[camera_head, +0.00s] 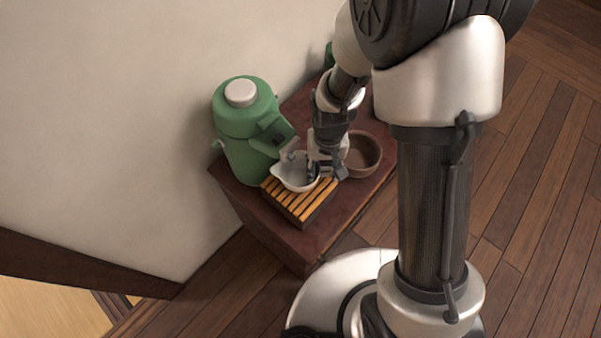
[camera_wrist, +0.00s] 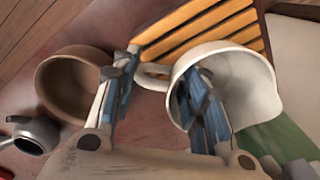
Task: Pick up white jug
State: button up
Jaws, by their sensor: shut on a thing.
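The white jug (camera_head: 291,172) shows at the slatted wooden stand in the head view, with its opening up. In the wrist view the jug (camera_wrist: 252,75) fills the right side, its handle (camera_wrist: 150,80) pointing left. My gripper (camera_head: 325,172) reaches down to the jug's handle side. In the wrist view my gripper (camera_wrist: 162,75) has one finger inside the jug and the other outside by the handle, so it is shut on the jug. The fingers hide part of the jug. I cannot tell whether the jug touches the slats.
The slatted stand (camera_head: 304,212) sits on a dark red-brown table (camera_head: 335,222). A green dispenser (camera_head: 243,140) stands close at left, by the wall. A brown bowl (camera_head: 369,160) is close at right. A small grey pot (camera_wrist: 35,133) shows in the wrist view.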

grip_shut()
jog(key=shift+r, duration=0.1)
jog(key=shift+r+p, duration=0.8)
jog(key=shift+r, duration=0.7)
jog(key=shift+s+r, duration=0.1)
jog(key=shift+r, duration=0.2)
jog(key=s+a+p, duration=0.2)
jog(key=s+a, duration=0.9)
jog(key=s, duration=0.3)
jog(key=shift+f, duration=0.15)
dwell(1.8)
